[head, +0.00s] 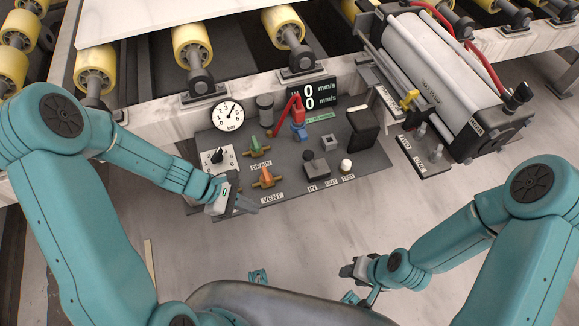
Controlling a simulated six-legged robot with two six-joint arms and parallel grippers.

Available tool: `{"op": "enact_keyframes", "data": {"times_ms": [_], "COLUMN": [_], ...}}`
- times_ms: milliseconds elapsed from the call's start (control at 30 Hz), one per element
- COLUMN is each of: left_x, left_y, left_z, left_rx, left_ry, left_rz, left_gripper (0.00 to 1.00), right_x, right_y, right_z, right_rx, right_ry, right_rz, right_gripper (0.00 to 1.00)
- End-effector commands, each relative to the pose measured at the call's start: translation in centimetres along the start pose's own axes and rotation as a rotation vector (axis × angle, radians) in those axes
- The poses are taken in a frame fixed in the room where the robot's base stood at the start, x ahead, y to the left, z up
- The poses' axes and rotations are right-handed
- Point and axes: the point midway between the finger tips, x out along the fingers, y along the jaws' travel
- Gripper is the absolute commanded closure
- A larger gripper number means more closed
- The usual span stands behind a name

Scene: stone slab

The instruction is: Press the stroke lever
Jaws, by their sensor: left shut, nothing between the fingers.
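A grey control panel (368,160) lies on the stone slab. On it a dark lever with a block-shaped knob (309,156) rises from a grey box (316,170), just above the labels IN and OUT; this looks like the stroke lever. My left gripper (247,207) is shut and empty at the panel's near left edge, below the orange VENT valve (266,178). It is left of the lever and apart from it.
Near the lever are a white button (345,166), a black box (363,127), a red-and-blue fitting (298,118) and the green DRAIN valve (265,144). A gauge (228,115) and a speed display (315,94) stand behind. A large cylinder (430,65) is at right.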

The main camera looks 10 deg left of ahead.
Motion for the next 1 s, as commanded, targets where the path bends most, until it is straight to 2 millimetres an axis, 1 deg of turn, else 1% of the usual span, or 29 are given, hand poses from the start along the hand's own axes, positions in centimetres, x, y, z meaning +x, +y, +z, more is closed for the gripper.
{"op": "enact_keyframes", "data": {"times_ms": [33, 100, 200, 300, 400, 667, 767, 867, 1000], "left_x": [-0.4, -2.1, -4.3, -5.8, -6.3, -6.3, -5.8, -4.6, -2.0], "left_y": [2.0, 4.5, 7.1, 8.4, 8.9, 8.8, 9.0, 9.4, 10.4], "left_z": [-0.6, 0.0, 0.6, 1.1, 1.3, 1.4, 1.5, 1.8, 2.5], "left_rx": [-0.094, -0.199, -0.287, -0.328, -0.341, -0.34, -0.338, -0.336, -0.336], "left_ry": [-0.067, -0.164, -0.271, -0.332, -0.353, -0.352, -0.351, -0.352, -0.352], "left_rz": [0.082, 0.175, 0.273, 0.326, 0.342, 0.339, 0.337, 0.336, 0.333], "left_gripper": [1.0, 1.0, 1.0, 1.0, 1.0, 1.0, 1.0, 1.0, 1.0], "right_x": [1.9, 2.8, 3.5, 3.8, 3.7, 3.7, 3.8, 4.1, 4.8], "right_y": [0.7, 1.0, 1.3, 1.4, 1.4, 1.3, 1.4, 1.5, 1.7], "right_z": [-0.1, -0.1, -0.1, -0.1, -0.1, -0.1, -0.1, -0.1, -0.1], "right_rx": [0.0, 0.0, 0.0, 0.0, 0.0, 0.0, 0.0, 0.0, 0.0], "right_ry": [0.0, 0.0, 0.001, 0.001, 0.001, 0.001, 0.001, 0.001, 0.001], "right_rz": [0.0, 0.0, 0.0, 0.0, 0.0, 0.0, 0.0, 0.0, 0.0], "right_gripper": [0.57, 0.57, 0.57, 0.57, 0.57, 0.57, 0.57, 0.57, 0.57]}}
